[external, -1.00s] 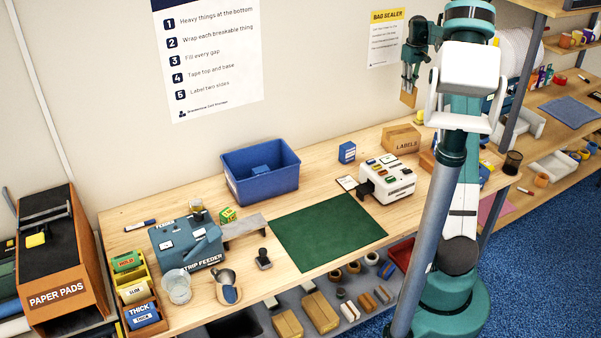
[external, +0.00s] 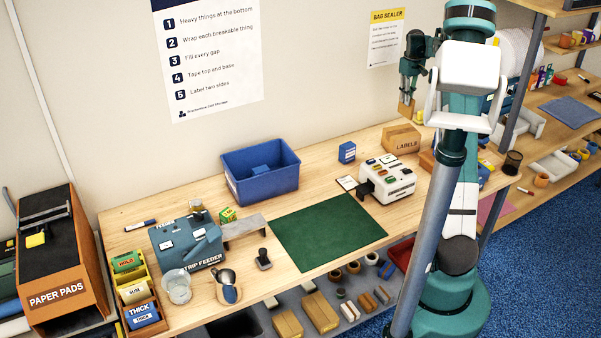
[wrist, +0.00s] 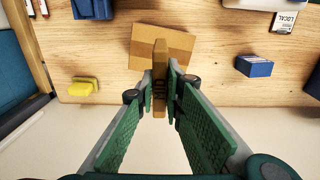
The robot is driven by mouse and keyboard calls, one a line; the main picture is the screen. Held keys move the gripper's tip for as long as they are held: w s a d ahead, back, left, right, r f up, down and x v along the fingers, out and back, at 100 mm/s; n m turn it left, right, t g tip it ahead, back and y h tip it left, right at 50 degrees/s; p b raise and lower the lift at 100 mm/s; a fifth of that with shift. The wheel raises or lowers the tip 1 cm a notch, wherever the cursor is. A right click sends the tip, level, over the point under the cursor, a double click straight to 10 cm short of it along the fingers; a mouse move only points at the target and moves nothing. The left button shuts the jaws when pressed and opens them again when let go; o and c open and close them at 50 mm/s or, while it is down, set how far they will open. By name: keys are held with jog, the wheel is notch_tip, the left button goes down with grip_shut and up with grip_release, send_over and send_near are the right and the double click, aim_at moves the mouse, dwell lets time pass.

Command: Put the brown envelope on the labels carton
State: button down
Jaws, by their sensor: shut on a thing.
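The brown envelope (wrist: 160,80) is pinched upright between the green fingers of my gripper (wrist: 160,98) in the wrist view. In the external view the envelope (external: 406,109) hangs below my gripper (external: 408,97), above the back right of the bench. The labels carton (external: 401,140) is a brown box standing on the bench by the wall. In the wrist view the carton (wrist: 183,43) lies beneath and just beyond the envelope, which covers part of its top. The envelope appears apart from the carton, above it.
A white machine with coloured buttons (external: 387,180) stands in front of the carton. A small blue box (external: 347,152) is to its left, and a yellow object (wrist: 82,87) shows in the wrist view. A blue bin (external: 262,188) and green mat (external: 330,240) lie further left.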

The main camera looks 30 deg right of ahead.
aim_at(405, 113)
jog(key=shift+f, duration=2.45)
jog(key=shift+f, duration=1.9)
jog(key=shift+f, duration=0.15)
jog(key=c, duration=2.4)
grip_release()
notch_tip(405, 113, up, 12)
jog(key=shift+r, duration=0.2)
